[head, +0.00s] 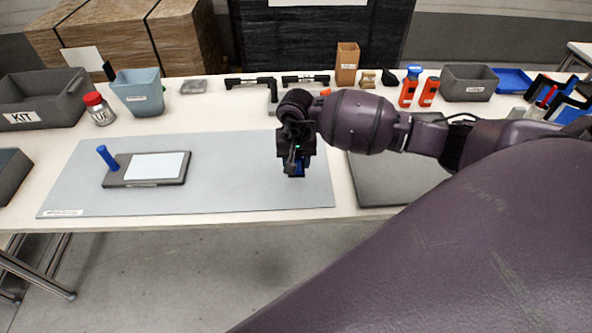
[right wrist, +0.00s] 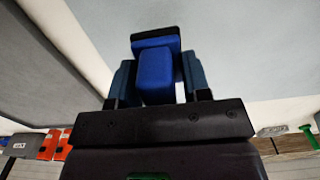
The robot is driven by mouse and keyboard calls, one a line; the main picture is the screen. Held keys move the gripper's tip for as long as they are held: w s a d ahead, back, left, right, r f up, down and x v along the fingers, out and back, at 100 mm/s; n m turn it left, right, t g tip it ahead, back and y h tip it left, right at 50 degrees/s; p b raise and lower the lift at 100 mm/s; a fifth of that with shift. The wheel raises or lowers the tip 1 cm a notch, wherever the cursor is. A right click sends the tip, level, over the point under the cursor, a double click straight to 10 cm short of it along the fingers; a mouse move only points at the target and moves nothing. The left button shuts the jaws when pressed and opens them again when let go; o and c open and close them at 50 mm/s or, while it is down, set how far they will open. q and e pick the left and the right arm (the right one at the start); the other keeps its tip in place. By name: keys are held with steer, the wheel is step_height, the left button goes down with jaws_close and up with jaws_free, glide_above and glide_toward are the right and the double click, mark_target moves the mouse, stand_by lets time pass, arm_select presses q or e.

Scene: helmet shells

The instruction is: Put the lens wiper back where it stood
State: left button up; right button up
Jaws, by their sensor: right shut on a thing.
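My right gripper (head: 296,166) is above the right part of the grey-blue mat, near the mat's front right corner. It also shows in the right wrist view (right wrist: 157,82), shut on a blue block with a black end, which I take to be the lens wiper (right wrist: 155,75). In the head view only a small blue part of the lens wiper (head: 296,169) shows below the fingers. Whether it touches the mat I cannot tell. My left gripper is out of view.
A blue bin (head: 137,95), red-capped jar (head: 98,108) and KIT bin (head: 45,98) stand left. A dark grey mat (head: 385,180) lies right.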

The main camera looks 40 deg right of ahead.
mark_target(296, 180)
steer(key=shift+f, duration=2.2)
steer(key=shift+f, duration=0.15)
steer(key=o, duration=0.8)
step_height(296, 180, up, 12)
steer(key=shift+r, duration=0.2)
